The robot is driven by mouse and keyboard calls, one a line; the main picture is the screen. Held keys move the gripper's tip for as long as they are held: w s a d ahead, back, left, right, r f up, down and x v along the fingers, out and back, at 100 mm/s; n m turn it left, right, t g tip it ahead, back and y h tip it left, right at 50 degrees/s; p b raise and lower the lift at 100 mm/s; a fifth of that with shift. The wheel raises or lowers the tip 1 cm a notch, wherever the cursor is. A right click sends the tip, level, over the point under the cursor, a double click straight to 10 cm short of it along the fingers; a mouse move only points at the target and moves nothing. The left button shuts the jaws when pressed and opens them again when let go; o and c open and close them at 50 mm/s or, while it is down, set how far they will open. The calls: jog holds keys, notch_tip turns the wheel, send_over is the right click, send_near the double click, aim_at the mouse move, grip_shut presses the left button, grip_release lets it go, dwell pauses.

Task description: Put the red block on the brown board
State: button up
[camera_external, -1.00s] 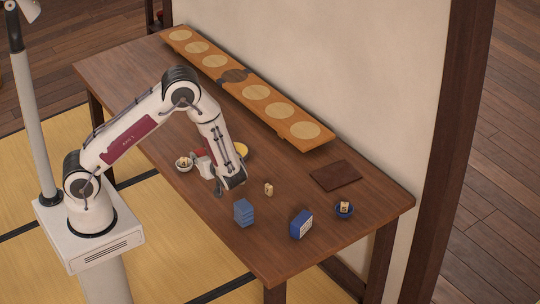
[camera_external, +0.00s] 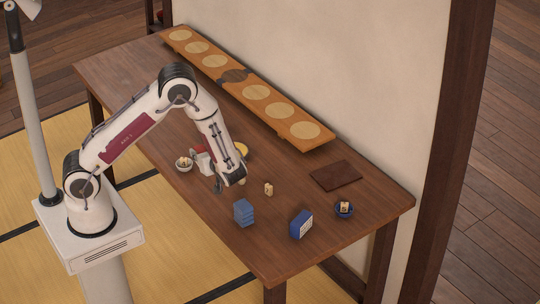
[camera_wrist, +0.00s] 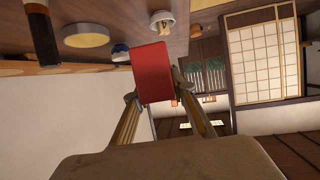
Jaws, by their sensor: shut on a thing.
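The red block (camera_wrist: 152,73) is between the two fingers of my gripper (camera_wrist: 152,98) in the wrist view, and the fingers are shut on it. In the external view only a small red part of the block (camera_external: 200,149) shows beside my gripper (camera_external: 204,161), above the near-middle of the table. My gripper lies roughly level, with its fingers towards the table's far left end. The brown board (camera_external: 335,176) is a flat dark square lying on the table to the right, well apart from the block.
A white bowl (camera_external: 184,164) and a yellow disc (camera_external: 241,149) are close to my gripper. A long board with pale circles (camera_external: 262,92) lies along the wall.

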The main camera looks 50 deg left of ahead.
jog(key=shift+r, duration=2.7)
jog(key=w+d+m+t+h, duration=0.2)
jog(key=w+d+m+t, duration=0.1)
jog(key=w, duration=0.6)
jog(key=w+d+m+t+h, duration=0.1)
jog(key=w+d+m+t, duration=0.25)
jog(key=w, duration=0.65)
jog(key=m+t+h, duration=0.5)
jog(key=m+h, duration=0.5)
send_over(326, 180)
jog(key=shift+a+f, duration=0.1)
jog(key=shift+f, duration=2.4)
jog(key=shift+f, duration=3.1)
jog(key=shift+f, duration=0.1)
jog(key=shift+f, duration=1.8)
